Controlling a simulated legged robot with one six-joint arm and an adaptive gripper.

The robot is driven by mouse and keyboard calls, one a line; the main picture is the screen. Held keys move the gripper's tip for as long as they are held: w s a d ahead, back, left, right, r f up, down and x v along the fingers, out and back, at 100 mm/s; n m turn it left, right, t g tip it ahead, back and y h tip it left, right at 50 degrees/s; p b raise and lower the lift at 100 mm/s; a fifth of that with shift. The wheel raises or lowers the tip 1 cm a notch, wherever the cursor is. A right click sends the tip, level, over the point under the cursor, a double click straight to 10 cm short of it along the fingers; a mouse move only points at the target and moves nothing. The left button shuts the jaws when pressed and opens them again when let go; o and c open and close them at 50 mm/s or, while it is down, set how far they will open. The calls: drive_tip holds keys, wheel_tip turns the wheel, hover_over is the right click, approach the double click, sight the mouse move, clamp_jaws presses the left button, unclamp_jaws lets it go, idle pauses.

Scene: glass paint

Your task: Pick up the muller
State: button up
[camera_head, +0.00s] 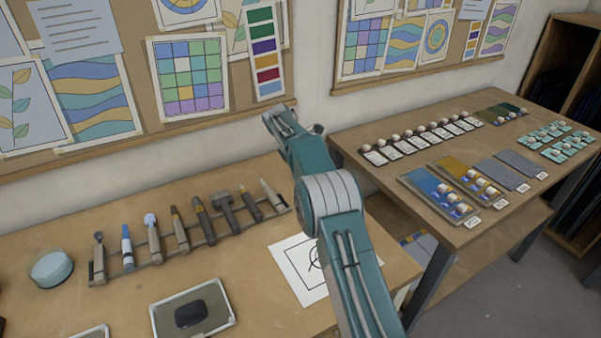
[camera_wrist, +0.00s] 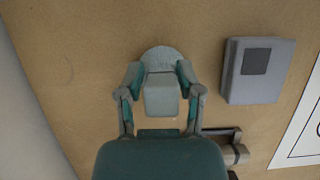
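The muller (camera_wrist: 161,95) shows in the wrist view as a pale grey block, with a rounded paler end (camera_wrist: 160,56) beyond it. My gripper (camera_wrist: 161,72) has one finger on each side of it. Both fingertips lie very near its sides, and I cannot tell whether they press on it or whether it is off the table. In the head view my forearm hides the gripper and the muller.
A grey box (camera_wrist: 258,70) with a dark square lies right of my gripper in the wrist view. A tool rack (camera_head: 195,245), round dish (camera_head: 50,268), tray (camera_head: 156,308) and paper sheet (camera_head: 288,258) are on the table. A second table (camera_head: 385,178) holds samples.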

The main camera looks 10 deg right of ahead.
clamp_jaws()
drive_tip(key=shift+r, duration=0.1)
drive_tip(key=shift+r, duration=1.5)
drive_tip(key=shift+s+r, duration=0.15)
drive_tip(key=shift+r, duration=0.1)
drive_tip(key=s+a+r, duration=0.2)
drive_tip(key=s+r, duration=0.7)
drive_tip(key=s, duration=0.4)
drive_tip(key=shift+s+a+r, duration=0.2)
drive_tip(key=shift+a, duration=0.15)
